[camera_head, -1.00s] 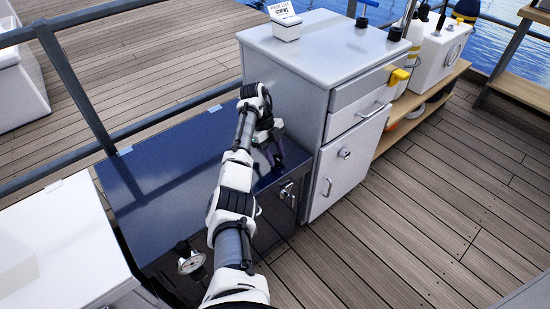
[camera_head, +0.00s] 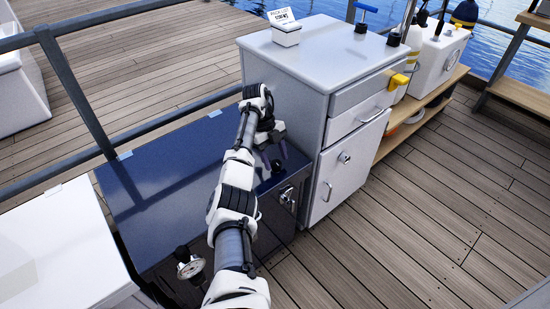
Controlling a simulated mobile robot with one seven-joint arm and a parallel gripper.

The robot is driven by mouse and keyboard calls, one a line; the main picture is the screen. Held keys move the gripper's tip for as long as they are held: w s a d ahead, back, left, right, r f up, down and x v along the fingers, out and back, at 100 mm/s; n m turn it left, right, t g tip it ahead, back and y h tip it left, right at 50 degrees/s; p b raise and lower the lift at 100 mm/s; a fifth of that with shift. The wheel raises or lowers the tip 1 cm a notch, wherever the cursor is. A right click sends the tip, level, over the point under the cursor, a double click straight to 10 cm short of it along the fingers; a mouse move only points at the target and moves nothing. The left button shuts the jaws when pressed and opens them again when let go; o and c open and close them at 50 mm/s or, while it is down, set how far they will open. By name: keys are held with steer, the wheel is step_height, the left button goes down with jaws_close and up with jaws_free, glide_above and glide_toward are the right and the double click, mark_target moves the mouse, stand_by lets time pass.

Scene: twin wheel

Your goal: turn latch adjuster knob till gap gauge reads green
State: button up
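A small dark round knob (camera_head: 277,166) shows at the right front of the dark blue chest (camera_head: 165,180), just below my gripper. My gripper (camera_head: 273,153) points down over it, with two dark fingers that look spread apart and empty. Whether a finger touches the knob is too small to tell. A silver latch (camera_head: 288,196) is on the chest front below.
A grey cabinet (camera_head: 312,120) stands close to the right of my gripper, with a labelled box (camera_head: 285,32) on top. A white counter (camera_head: 60,245) is at the left. A railing (camera_head: 75,90) runs behind the chest. The deck (camera_head: 420,215) at the right is clear.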

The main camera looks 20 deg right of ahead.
steer(key=shift+f, duration=0.25)
steer(key=v, duration=1.3)
steer(key=shift+r, duration=0.35)
steer(key=shift+w, duration=0.25)
